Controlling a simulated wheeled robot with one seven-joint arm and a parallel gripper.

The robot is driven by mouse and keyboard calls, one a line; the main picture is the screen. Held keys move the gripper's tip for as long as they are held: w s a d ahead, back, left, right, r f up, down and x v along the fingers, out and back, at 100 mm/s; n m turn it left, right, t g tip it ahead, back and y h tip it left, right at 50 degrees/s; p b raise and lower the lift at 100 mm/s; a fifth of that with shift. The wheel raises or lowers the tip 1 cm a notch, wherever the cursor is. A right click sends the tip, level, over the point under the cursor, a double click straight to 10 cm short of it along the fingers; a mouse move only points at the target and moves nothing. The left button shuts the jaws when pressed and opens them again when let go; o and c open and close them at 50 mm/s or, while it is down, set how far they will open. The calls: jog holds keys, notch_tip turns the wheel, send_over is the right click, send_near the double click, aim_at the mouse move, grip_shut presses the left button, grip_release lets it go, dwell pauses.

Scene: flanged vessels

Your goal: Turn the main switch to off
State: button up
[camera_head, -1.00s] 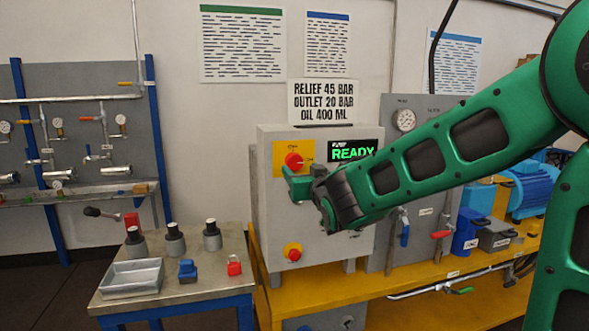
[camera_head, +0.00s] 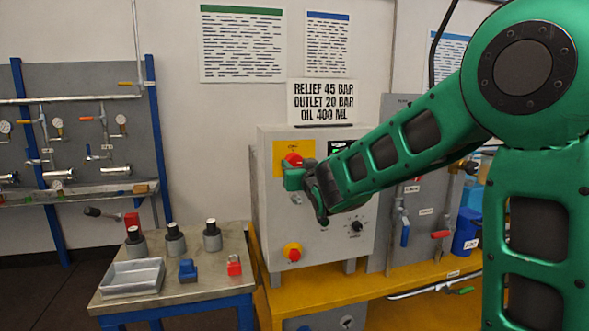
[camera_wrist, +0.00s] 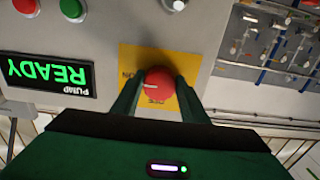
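The main switch (camera_head: 293,159) is a red round knob on a yellow plate (camera_head: 279,150), on the left of the grey cabinet's front. In the wrist view, the knob (camera_wrist: 159,82) shows upside down between my fingers, its white mark pointing left to the ON label. My gripper (camera_head: 292,179) is at the switch and overlaps the knob's lower part in the head view. In the wrist view, my gripper's fingers (camera_wrist: 160,84) stand apart, one on each side of the knob. Any contact is hard to see.
The grey cabinet (camera_head: 265,225) also bears a red knob (camera_head: 292,252) lower down. The wrist view shows a lit READY display (camera_wrist: 48,75), a green button (camera_wrist: 72,9) and a red button (camera_wrist: 25,6). A low table (camera_head: 205,273) with small parts stands left.

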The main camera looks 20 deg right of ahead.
jog(key=shift+n, duration=0.3)
jog(key=n, duration=0.4)
jog(key=shift+d, duration=0.1)
jog(key=n, duration=0.9)
jog(key=shift+n, duration=2.1)
jog(key=shift+f, duration=0.1)
jog(key=o, duration=1.1)
